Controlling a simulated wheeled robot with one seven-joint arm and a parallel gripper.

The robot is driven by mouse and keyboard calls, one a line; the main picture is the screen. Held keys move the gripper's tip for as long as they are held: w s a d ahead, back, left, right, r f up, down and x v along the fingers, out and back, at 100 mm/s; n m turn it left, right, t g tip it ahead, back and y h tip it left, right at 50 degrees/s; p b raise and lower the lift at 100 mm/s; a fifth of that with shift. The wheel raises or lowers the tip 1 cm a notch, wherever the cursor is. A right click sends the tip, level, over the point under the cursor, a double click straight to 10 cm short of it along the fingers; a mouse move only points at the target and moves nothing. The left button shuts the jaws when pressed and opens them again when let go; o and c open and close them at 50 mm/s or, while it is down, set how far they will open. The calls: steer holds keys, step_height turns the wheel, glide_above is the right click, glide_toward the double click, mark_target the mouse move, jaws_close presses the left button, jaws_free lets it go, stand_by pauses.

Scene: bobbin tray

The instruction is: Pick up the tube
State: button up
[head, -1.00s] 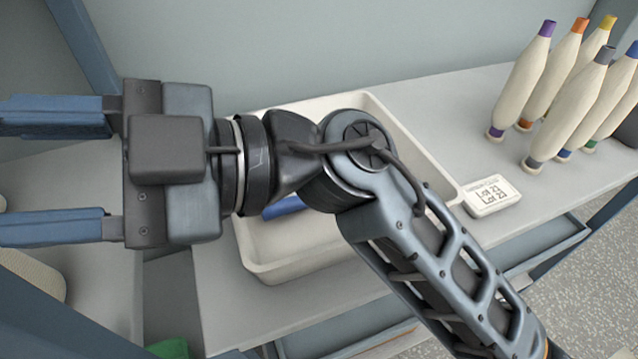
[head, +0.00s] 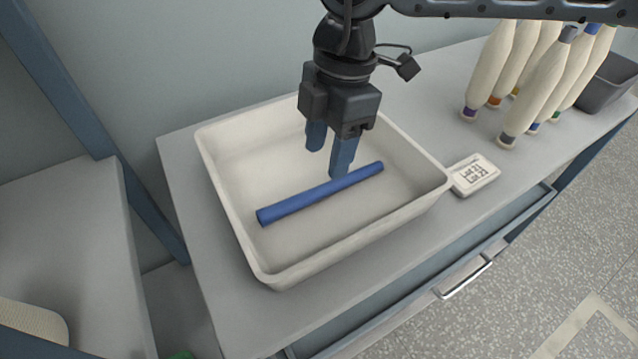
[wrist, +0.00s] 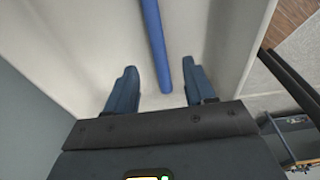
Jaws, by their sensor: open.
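A blue tube (head: 320,194) lies on the floor of a cream tray (head: 232,213), slanting from lower left to upper right. In the wrist view the tube (wrist: 153,40) runs from the top edge down toward the gap between my fingers, its near end close to the right finger. My gripper (head: 329,158) points down over the tray, with its fingers apart and nothing between them in the head view. It also shows in the wrist view (wrist: 159,83). One finger partly overlaps the tube's upper edge in the head view; I cannot tell how high the fingertips are above it.
The tray stands on a grey bench (head: 185,185). A white lot label block (head: 474,175) sits at the tray's right corner. Several cream bobbins (head: 540,85) stand at the back right, near a dark grey bin (head: 608,85). A drawer handle (head: 465,279) sticks out in front.

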mark_target(326, 185)
steer(key=shift+w+d+f, duration=0.1)
steer(key=shift+w+d, duration=0.2)
steer(key=shift+d, duration=0.05)
steer(key=shift+f, duration=0.35)
steer(key=shift+s+a+f+p, duration=0.15)
steer(key=shift+f+p, duration=0.3)
steer(key=shift+f, duration=1.25)
steer(key=shift+a+f+p, duration=0.2)
steer(key=shift+f+p, duration=0.2)
steer(key=shift+f, duration=1.25)
jaws_close()
